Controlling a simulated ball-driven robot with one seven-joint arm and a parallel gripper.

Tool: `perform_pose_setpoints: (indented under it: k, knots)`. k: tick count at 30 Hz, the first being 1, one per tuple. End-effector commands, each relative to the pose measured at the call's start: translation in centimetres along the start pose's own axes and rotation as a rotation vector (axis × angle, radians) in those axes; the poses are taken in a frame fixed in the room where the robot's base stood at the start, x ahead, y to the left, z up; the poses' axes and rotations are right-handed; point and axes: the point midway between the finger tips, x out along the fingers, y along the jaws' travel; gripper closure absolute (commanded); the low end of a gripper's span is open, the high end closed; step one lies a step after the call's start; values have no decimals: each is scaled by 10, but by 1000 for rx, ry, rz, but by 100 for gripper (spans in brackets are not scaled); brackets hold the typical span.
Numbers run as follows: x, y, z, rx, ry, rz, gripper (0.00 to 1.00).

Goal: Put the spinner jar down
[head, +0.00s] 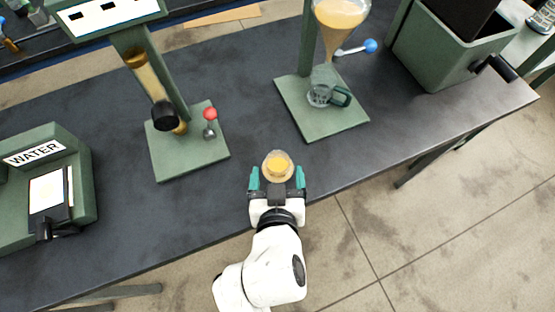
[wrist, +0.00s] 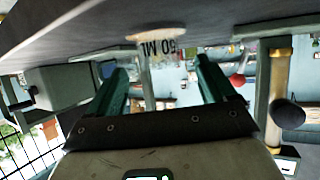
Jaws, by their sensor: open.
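The spinner jar (head: 278,163) is a small clear cup with amber liquid. It stands on the dark table near the front edge. My gripper (head: 277,178) is open, with one teal finger on each side of the jar. The fingers (wrist: 160,72) also show in the wrist view, with gaps to the jar. Whether either finger still touches it is hard to tell.
A green stand with a red-knobbed valve (head: 210,114) is behind left. Another stand with a funnel of amber liquid (head: 340,15) and a glass mug (head: 328,96) is behind right. A WATER box (head: 75,150) sits left, a green bin (head: 440,50) right. Table (head: 120,220) is clear between.

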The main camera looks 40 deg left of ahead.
Motion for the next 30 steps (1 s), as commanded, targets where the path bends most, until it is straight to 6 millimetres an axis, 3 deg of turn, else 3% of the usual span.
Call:
perform_pose_setpoints:
  k: [3,10,15,23,26,29,30]
  knots:
    - [-26,0,2,1,-1,-1,16]
    - [-61,0,1,0,0,0,16]
    - [-71,0,0,0,-1,0,16]
    - [-72,2,1,2,-4,5,16]
    - [-70,24,10,20,-43,50,16]
    - [-72,76,36,70,-149,154,16]
    - [-77,102,52,100,-211,208,16]
